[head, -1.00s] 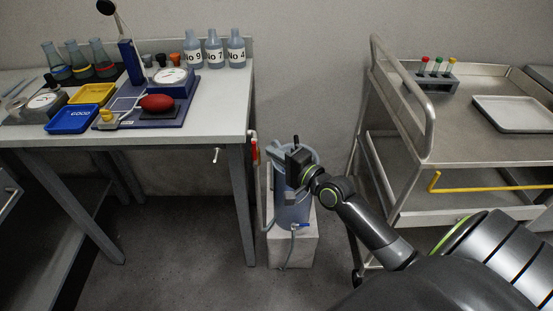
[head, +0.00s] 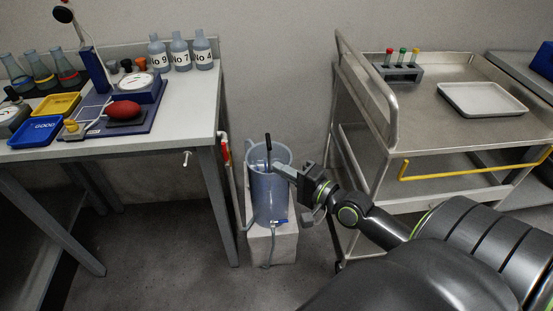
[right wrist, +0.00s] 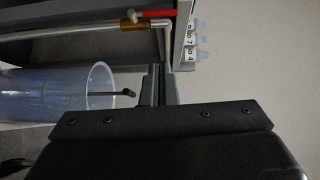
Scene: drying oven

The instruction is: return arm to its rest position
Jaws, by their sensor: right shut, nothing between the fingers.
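My right arm comes in from the lower right in the head view. Its gripper (head: 284,171) is shut and empty, with the fingertips pointing left beside the upper right of a translucent blue container (head: 268,200). I cannot tell whether they touch its rim. In the right wrist view the two shut fingers (right wrist: 160,86) show in the middle, and the container (right wrist: 60,92) lies to their left in the picture. My left gripper is not in view.
A steel cart (head: 440,130) with a test tube rack (head: 400,70) and a white tray (head: 482,98) stands on the right. A bench (head: 190,105) with bottles (head: 180,52) and instruments stands on the left. The container stands on a white block (head: 284,245) between them.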

